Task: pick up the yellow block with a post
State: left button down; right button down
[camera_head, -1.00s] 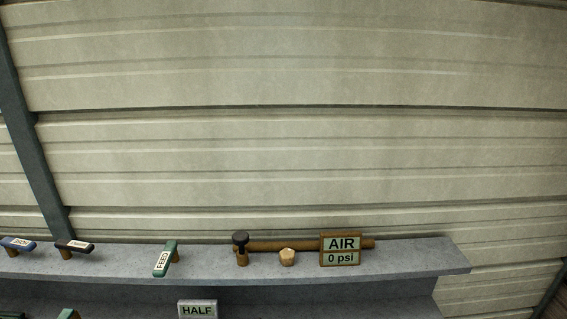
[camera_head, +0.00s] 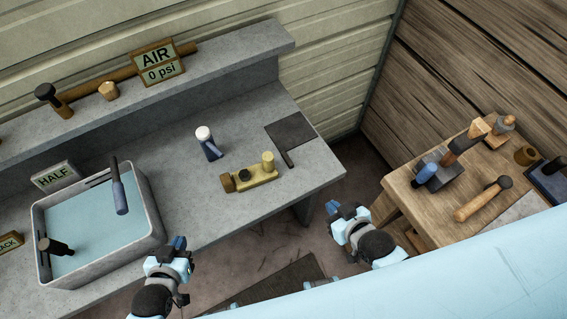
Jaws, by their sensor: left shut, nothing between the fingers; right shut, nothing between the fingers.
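The yellow block with a post (camera_head: 249,179) lies on the grey bench in the middle of the head view. It has a brown end at the left, a dark round knob on top and an upright yellow post at its right end. My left gripper (camera_head: 179,246) is shut and empty, below and left of the block, by the bench's front edge. My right gripper (camera_head: 348,213) is shut and empty, to the right of the block, over the gap between bench and wooden table. Neither gripper touches the block.
A grey bin (camera_head: 150,236) of bluish content stands left on the bench. A white-capped blue item (camera_head: 209,143) and a dark flat plate (camera_head: 290,131) are behind the block. A raised shelf (camera_head: 225,63) runs behind. A wooden table (camera_head: 418,200) with several tools stands right.

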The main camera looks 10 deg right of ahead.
aim_at(263, 172)
jog(key=k+u, duration=0.3)
jog(key=u, duration=0.15)
jog(key=k+u, duration=0.35)
jog(key=u, duration=0.15)
